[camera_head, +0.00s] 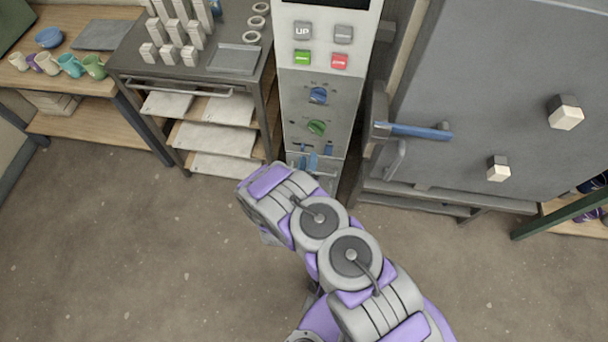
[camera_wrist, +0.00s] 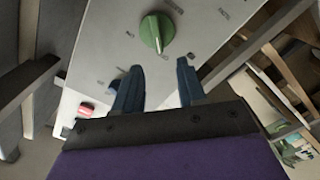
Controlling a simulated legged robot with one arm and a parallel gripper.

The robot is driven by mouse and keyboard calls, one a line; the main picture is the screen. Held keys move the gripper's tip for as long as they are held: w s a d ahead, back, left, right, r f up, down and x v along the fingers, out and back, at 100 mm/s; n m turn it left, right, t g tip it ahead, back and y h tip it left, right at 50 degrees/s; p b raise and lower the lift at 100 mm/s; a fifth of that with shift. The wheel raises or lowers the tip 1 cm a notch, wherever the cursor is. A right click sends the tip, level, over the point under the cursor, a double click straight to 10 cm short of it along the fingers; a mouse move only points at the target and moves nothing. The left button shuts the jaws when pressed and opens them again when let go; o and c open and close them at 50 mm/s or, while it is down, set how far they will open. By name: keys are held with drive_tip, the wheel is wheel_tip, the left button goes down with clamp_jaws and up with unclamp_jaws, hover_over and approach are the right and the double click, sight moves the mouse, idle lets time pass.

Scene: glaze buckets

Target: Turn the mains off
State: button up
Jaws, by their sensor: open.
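A pale control panel (camera_head: 302,78) stands upright in the middle of the head view. It carries a blue knob (camera_head: 318,95) above a green knob (camera_head: 316,127). The green knob also shows in the wrist view (camera_wrist: 155,33), with small printed marks around it that I cannot read. In the wrist view my gripper (camera_wrist: 158,84) has its two dark blue fingers spread apart, with pale panel face visible between them. The fingers lie below the green knob in that picture, apart from it. Which control is the mains, I cannot tell; my gripper and arm hide part of the lower panel.
Above the knobs are an UP button (camera_head: 303,31), a green button (camera_head: 302,57) and a red button (camera_head: 339,61). A grey door with a blue handle (camera_head: 415,131) stands right. A metal cart (camera_head: 185,82) stands left. The floor at left is clear.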

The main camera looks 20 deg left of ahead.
drive_tip(key=p+v, duration=0.1)
drive_tip(key=v, duration=0.5)
drive_tip(key=shift+s, duration=0.15)
idle(0.4)
